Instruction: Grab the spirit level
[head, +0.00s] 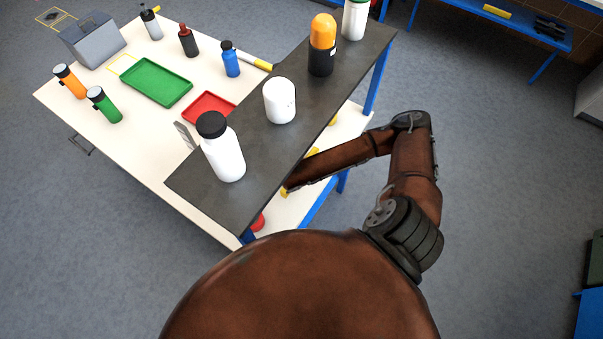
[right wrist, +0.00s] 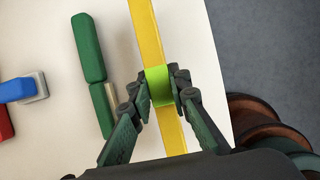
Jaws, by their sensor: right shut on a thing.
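The spirit level (right wrist: 150,40) is a long yellow bar with a lime-green middle part, seen in the right wrist view. My right gripper (right wrist: 160,88) is shut on it, one finger on each side of the green part. The bar lies over the white table surface; I cannot tell whether it touches it. In the head view my right arm reaches in under the dark raised shelf, and the gripper is hidden there. Small yellow bits show below the shelf edge, but I cannot tell which belong to the level. My left gripper is not in view.
The dark shelf (head: 250,155) holds several bottles, including a white one with a black cap (head: 222,150). A green-handled tool (right wrist: 90,50) and a blue-handled one (right wrist: 15,90) lie left of the level. A green tray (head: 155,82) and red tray (head: 208,106) are on the table.

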